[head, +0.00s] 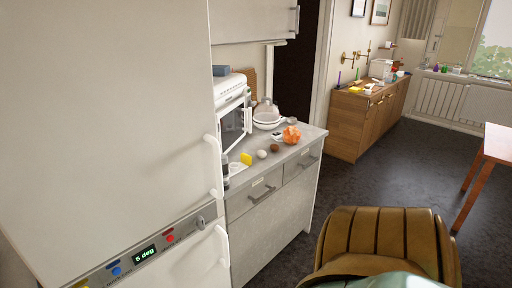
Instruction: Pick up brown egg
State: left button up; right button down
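The brown egg (274,148) lies on the grey counter top (312,137), near its front edge. A white egg (261,154) lies just to its left. An orange, bumpy object (291,135) sits just to its right. Neither of my grippers shows in the head view, so I cannot see whether they are open or shut.
A tall white fridge (110,120) fills the left. A yellow object (246,159), a white microwave (235,122) and white bowls (267,121) stand on the counter. A brown ribbed chair (385,238) is at the lower right. Dark floor (400,170) lies open beyond the counter.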

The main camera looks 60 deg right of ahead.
aim_at(274, 147)
jog(key=z, duration=2.15)
